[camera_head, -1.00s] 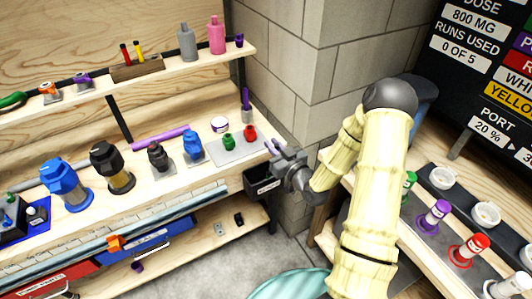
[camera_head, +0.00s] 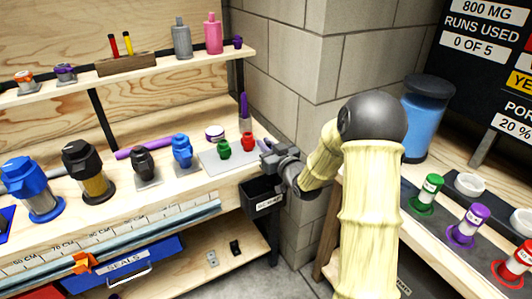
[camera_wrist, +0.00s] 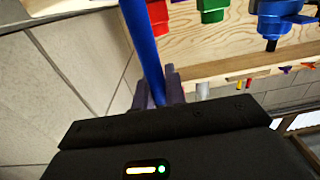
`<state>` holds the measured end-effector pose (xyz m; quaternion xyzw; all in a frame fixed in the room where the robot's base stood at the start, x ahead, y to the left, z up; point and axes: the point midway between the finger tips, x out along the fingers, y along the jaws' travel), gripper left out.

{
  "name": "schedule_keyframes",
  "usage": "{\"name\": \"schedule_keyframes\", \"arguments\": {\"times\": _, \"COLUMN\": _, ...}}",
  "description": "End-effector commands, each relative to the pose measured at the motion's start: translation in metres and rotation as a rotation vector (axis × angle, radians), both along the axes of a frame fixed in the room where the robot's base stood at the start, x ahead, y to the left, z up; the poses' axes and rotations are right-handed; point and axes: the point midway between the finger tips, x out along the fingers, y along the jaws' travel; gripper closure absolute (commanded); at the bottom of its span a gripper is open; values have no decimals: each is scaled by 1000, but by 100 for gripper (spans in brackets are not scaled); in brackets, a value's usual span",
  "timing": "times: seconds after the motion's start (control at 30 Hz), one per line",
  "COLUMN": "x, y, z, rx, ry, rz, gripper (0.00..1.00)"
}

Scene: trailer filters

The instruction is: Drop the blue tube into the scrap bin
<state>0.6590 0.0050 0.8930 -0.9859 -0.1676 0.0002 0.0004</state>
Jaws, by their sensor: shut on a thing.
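The blue tube (camera_wrist: 143,38) is between the fingers of my gripper (camera_wrist: 160,92) in the wrist view. It runs up past the top of the picture, so its far end is out of view. In the head view my gripper (camera_head: 268,152) is at the right end of the workbench, above the black scrap bin (camera_head: 263,198). The bin hangs at the bench's end and has a white label. The tube is too small to make out clearly in the head view, and the bin's inside is mostly hidden.
A grey plate (camera_head: 215,160) with a green knob (camera_head: 224,150) and a red knob (camera_head: 249,142) lies left of my gripper. A block wall (camera_head: 300,120) stands close behind. A blue canister (camera_head: 428,120) stands on the right bench.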

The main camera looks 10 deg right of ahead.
Motion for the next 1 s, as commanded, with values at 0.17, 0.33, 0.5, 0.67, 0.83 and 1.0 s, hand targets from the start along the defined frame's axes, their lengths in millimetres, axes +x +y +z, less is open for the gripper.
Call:
{"name": "schedule_keyframes", "arguments": {"times": 0.17, "x": 0, "y": 0, "z": 1, "rx": 0, "ry": 0, "rz": 0, "gripper": 100}}
{"name": "schedule_keyframes", "arguments": {"times": 0.33, "x": 0, "y": 0, "z": -2, "rx": 0, "ry": 1, "rz": 1, "gripper": 100}}
{"name": "schedule_keyframes", "arguments": {"times": 0.5, "x": 0, "y": 0, "z": -16, "rx": 0, "ry": 1, "rz": 1, "gripper": 100}}
{"name": "schedule_keyframes", "arguments": {"times": 0.67, "x": 0, "y": 0, "z": -35, "rx": 0, "ry": 1, "rz": 1, "gripper": 100}}
{"name": "schedule_keyframes", "arguments": {"times": 0.83, "x": 0, "y": 0, "z": -52, "rx": 0, "ry": 1, "rz": 1, "gripper": 100}}
{"name": "schedule_keyframes", "arguments": {"times": 1.0, "x": 0, "y": 0, "z": -60, "rx": 0, "ry": 0, "rz": 1, "gripper": 100}}
